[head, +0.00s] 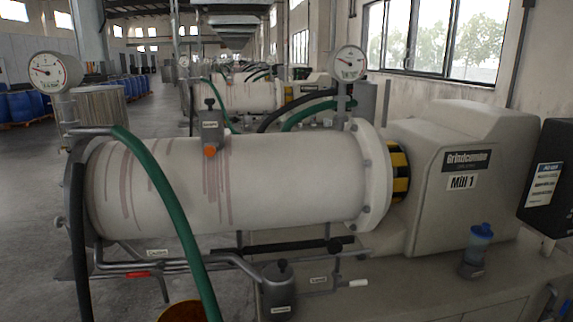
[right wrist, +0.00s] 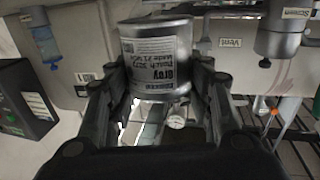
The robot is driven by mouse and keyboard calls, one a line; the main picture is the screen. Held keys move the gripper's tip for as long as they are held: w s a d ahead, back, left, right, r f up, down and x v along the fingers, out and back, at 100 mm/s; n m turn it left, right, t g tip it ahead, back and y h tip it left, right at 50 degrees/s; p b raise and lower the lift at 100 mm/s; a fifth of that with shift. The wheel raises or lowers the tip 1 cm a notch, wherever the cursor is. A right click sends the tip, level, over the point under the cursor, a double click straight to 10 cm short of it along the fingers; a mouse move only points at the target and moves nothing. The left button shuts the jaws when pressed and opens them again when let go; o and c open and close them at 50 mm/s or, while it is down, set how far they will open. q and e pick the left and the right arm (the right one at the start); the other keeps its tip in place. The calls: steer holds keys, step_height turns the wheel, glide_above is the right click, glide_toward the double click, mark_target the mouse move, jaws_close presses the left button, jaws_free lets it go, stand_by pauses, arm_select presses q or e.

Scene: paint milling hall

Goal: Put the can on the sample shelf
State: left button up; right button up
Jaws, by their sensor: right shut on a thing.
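A metal paint can (right wrist: 157,50) with a pale printed label, reading "grey" and a batch line, is held in the right wrist view. The print appears upside down there, as do the other labels in that view. My right gripper (right wrist: 156,78) is shut on the can, one finger on each side of its wall. The can and both grippers are out of the head view. I cannot make out a sample shelf in either view.
The white mill drum (head: 240,185) and green hose (head: 165,195) fill the middle of the head view. A blue-topped bottle (head: 478,250) stands on the bench at right, by a dark control box (head: 546,180). An orange bucket rim (head: 182,311) shows at the bottom.

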steer(key=s+a+r, duration=0.2)
steer(key=s+r, duration=0.1)
steer(key=s, duration=0.4)
steer(key=s+a+r+y, duration=0.1)
steer(key=s+a+r, duration=0.1)
steer(key=s+r, duration=0.2)
steer(key=shift+s+a+r+n, duration=0.2)
steer(key=shift+s+n, duration=0.1)
steer(key=shift+s, duration=1.2)
steer(key=shift+f, duration=0.1)
